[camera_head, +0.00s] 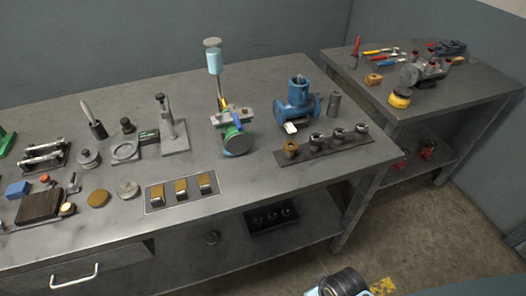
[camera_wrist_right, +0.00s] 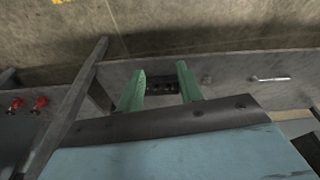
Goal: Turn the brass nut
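A brass-coloured nut (camera_head: 291,148) sits at the left end of a dark strip (camera_head: 325,152) on the main bench, in a row with several grey nuts. A blue valve body (camera_head: 298,103) stands just behind the strip. My right gripper (camera_wrist_right: 161,84) shows in the right wrist view with two green fingers apart and nothing between them. It is away from the nut, which is not visible in that view. Part of my arm shows at the bottom of the head view. My left gripper is not in view.
The bench (camera_head: 250,180) holds a tray of brass blocks (camera_head: 181,190), a press stand (camera_head: 172,125) and a green-and-blue clamp device (camera_head: 235,138). A second table (camera_head: 440,95) with tools stands at right. A black tray (camera_head: 272,218) lies on the lower shelf. Floor in front is clear.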

